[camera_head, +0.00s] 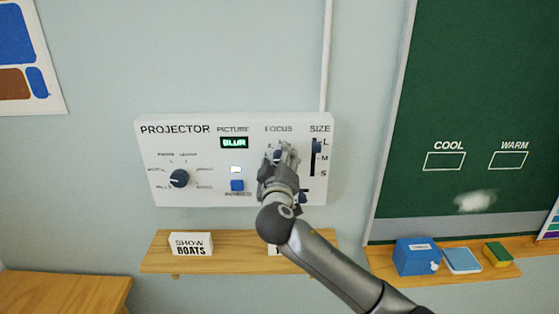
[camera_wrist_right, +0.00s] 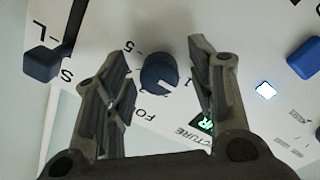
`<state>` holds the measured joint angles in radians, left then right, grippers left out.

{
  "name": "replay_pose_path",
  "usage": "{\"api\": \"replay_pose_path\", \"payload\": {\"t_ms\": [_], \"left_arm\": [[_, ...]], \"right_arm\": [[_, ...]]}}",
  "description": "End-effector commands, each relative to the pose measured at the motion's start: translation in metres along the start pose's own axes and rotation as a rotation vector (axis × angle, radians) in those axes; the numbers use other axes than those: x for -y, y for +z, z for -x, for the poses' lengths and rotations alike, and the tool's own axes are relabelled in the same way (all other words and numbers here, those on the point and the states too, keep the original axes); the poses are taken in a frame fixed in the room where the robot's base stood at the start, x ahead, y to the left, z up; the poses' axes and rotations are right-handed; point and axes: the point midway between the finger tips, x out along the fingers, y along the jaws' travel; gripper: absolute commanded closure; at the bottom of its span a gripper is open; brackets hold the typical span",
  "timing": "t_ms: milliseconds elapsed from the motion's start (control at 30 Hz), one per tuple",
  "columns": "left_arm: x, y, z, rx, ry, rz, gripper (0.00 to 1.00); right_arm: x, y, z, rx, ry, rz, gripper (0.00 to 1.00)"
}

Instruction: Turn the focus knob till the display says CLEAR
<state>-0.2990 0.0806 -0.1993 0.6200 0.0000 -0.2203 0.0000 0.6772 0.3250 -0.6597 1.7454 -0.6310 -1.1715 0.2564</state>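The focus knob (camera_wrist_right: 160,73) is a dark blue round knob with a light notch on the white projector panel (camera_head: 205,200). In the head view it is mostly hidden by my right gripper (camera_head: 284,152). In the right wrist view my right gripper's fingers (camera_wrist_right: 160,50) are open on either side of the knob, with a gap visible on both sides. The display (camera_head: 235,142) under PICTURE reads BLUR in green. Part of it also shows in the right wrist view (camera_wrist_right: 206,124). My left gripper is not in view.
The panel also has a dark knob (camera_head: 179,178) at the left, a blue button (camera_head: 237,185) and a SIZE slider (camera_head: 317,146) right of the focus knob. A wooden shelf (camera_head: 215,257) below holds a SHOW BOATS card (camera_head: 191,245). A green board (camera_head: 475,80) is at the right.

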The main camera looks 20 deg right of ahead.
Motion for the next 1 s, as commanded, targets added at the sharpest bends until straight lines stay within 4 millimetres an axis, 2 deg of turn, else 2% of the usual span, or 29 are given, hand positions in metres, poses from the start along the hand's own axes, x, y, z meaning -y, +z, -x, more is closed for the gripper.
{"api": "replay_pose_path", "payload": {"t_ms": [33,333,667,1000], "left_arm": [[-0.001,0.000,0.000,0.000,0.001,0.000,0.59],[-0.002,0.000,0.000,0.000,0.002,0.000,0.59],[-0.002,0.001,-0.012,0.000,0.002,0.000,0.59],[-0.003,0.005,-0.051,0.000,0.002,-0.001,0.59]], "right_arm": [[0.000,0.000,0.000,0.000,0.000,0.000,0.56],[0.000,0.000,0.000,0.000,0.000,0.000,0.95],[0.003,0.002,0.000,0.002,-0.002,-0.057,0.95],[0.005,0.003,0.001,0.009,-0.012,-0.300,0.95]]}}
